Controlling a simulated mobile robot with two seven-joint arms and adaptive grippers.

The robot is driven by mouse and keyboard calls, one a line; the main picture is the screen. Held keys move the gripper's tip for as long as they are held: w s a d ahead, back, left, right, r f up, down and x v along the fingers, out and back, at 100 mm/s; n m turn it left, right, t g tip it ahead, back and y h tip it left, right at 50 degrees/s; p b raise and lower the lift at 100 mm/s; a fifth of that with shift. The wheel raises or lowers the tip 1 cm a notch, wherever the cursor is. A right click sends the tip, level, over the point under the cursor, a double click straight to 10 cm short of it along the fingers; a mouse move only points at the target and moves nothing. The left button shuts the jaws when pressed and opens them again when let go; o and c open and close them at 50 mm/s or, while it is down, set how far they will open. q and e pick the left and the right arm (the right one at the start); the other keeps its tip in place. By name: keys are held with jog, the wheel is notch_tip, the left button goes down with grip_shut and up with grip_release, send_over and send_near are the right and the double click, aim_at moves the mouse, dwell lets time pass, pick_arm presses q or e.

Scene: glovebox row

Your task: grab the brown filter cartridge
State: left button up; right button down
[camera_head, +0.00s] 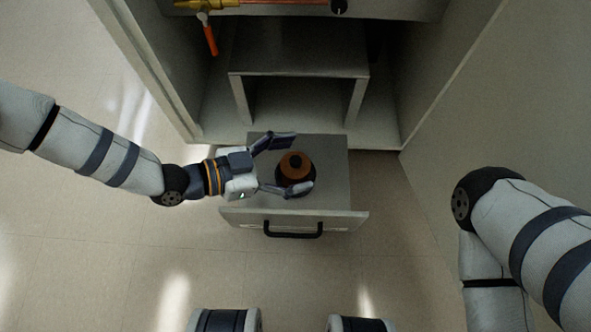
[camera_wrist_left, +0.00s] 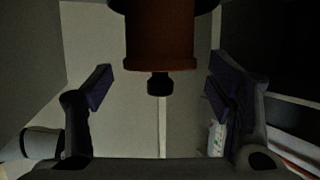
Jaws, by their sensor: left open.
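The brown filter cartridge (camera_head: 294,165) stands in the pulled-out drawer (camera_head: 338,175), with a dark knob on top and a dark lower part. It also shows in the left wrist view (camera_wrist_left: 160,45), at the top centre between the two fingers. My left gripper (camera_head: 287,164) is open, with one finger on the far side of the cartridge and one on the near side. The near finger overlaps the cartridge's lower edge in the head view; whether it touches cannot be told. My right arm comes in at the right, but its gripper is out of view.
The drawer front has a black handle (camera_head: 293,231). Behind the drawer is an open cabinet with a grey shelf stand (camera_head: 298,62). Copper pipework with a red-handled valve (camera_head: 209,38) crosses the top. The floor in front of the drawer is clear.

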pick_arm(q)
jog(key=shift+w+d+f, duration=0.1)
jog(key=shift+w+d, duration=0.05)
jog(key=shift+d, duration=0.2)
jog(key=c, duration=1.7)
